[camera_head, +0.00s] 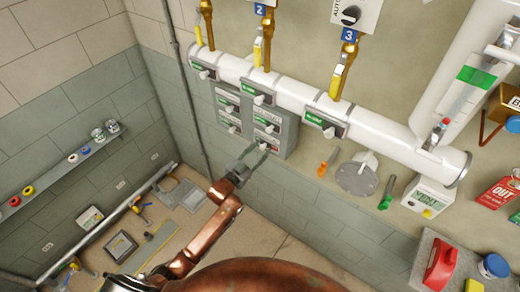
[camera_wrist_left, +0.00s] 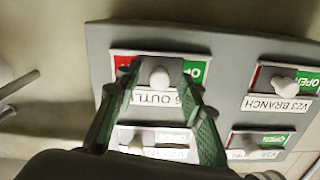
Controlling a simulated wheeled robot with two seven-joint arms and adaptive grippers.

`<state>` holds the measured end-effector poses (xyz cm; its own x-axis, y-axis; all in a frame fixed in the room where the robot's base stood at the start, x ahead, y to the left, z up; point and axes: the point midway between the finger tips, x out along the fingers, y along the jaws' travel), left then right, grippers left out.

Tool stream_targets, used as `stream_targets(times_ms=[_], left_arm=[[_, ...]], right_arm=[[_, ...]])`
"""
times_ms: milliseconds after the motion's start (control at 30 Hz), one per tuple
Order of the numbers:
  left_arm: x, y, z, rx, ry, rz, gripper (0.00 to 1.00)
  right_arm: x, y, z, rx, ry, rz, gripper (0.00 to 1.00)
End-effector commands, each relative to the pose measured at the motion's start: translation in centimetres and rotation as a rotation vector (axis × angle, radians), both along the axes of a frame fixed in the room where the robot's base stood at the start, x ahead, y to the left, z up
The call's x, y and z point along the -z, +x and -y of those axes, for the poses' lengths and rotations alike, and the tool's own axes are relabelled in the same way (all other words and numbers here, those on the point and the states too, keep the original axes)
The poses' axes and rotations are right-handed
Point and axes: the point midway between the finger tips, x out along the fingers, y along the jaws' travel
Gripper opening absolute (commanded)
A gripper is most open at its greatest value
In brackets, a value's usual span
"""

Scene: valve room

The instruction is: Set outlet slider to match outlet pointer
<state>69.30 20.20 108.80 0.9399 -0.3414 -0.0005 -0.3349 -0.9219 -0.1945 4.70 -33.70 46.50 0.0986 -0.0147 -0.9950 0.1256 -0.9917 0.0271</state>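A grey panel (camera_head: 288,135) on the wall carries several sliders. In the left wrist view, the outlet slider has a white knob (camera_wrist_left: 158,77) over a red and green strip; its label (camera_wrist_left: 152,98) partly reads "OUTL". The knob sits near the middle, with red to its left and green to its right. My left gripper (camera_head: 262,150) is at the panel's lower slider row. In the left wrist view its fingers (camera_wrist_left: 160,85) are apart, one on each side of the knob; contact cannot be told. I cannot identify the outlet pointer. My right gripper is not in view.
A white pipe (camera_head: 290,93) with several more labelled sliders runs just above the panel. The V23 BRANCH slider (camera_wrist_left: 284,85) is beside the outlet slider. An orange-handled tool (camera_head: 328,160) and a grey round flange (camera_head: 357,178) are to the right. A wall shelf (camera_head: 60,165) is at left.

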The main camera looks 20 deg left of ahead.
Motion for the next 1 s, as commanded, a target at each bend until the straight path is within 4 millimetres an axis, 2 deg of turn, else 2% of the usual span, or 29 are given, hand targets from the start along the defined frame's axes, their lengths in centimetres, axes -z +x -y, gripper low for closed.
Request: stream_targets(times_ms=[267, 800, 1000], left_arm=[[0.0, 0.18, 0.1, 0.0, 0.0, 0.001, 0.36], [0.01, 0.15, 0.04, 0.0, 0.0, 0.0, 0.0], [0.02, 0.15, 0.04, 0.0, 0.001, 0.0, 0.0]], right_arm=[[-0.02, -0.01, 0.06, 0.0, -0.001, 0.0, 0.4], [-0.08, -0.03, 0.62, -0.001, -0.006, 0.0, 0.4], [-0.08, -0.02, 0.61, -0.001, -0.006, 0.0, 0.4]])
